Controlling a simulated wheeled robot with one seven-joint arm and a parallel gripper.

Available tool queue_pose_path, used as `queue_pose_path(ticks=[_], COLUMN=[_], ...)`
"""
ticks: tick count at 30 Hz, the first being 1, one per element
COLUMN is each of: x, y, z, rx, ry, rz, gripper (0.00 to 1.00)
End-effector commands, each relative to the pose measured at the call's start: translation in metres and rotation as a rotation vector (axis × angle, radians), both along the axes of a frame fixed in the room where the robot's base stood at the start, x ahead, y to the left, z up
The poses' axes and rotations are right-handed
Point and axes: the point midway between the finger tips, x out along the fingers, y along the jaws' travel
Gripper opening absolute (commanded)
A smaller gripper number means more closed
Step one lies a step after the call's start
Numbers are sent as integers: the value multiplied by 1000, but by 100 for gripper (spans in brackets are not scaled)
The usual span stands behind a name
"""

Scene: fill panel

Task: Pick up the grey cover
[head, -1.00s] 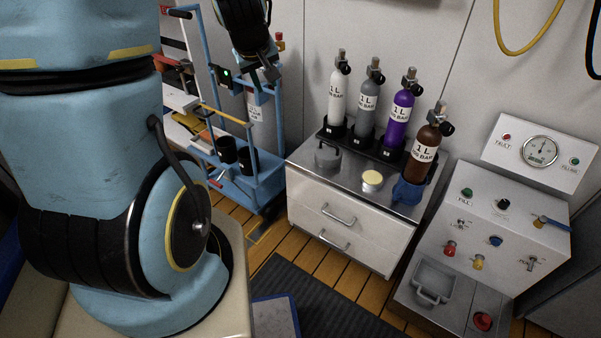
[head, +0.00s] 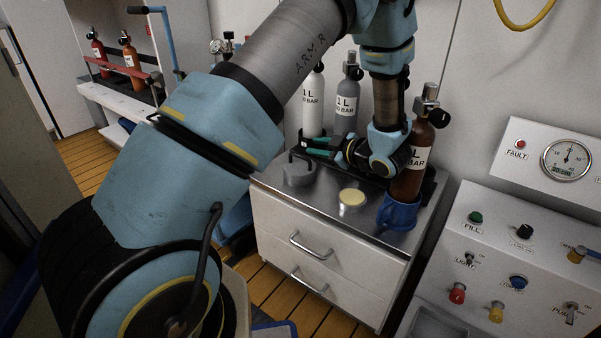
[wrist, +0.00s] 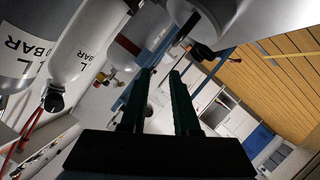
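The grey cover (head: 298,174) is a short, round grey piece with a dark curved handle. It sits on the left of the metal cabinet top in the head view. My gripper (head: 306,146) is just above and behind it in the picture, its green fingers pointing left in front of the white and grey cylinders. In the wrist view the fingers of my gripper (wrist: 160,73) are apart with nothing between them. Dark and grey shapes lie beyond the tips there, and I cannot tell whether they are the cover.
A blue cup (head: 398,213) and a round yellowish-topped tin (head: 352,198) are on the cabinet top (head: 325,215). A control panel (head: 520,240) stands at right.

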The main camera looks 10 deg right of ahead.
Motion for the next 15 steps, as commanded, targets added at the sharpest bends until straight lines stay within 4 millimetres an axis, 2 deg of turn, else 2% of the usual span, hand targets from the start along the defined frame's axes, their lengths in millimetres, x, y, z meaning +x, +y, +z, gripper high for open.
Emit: queue_pose_path(ticks=[1,7,15], x=[0,0,15], y=[0,1,8], z=[-15,-48,-50], rx=[3,2,-1], ry=[3,2,0], rz=[0,0,1], gripper=[30,30,30])
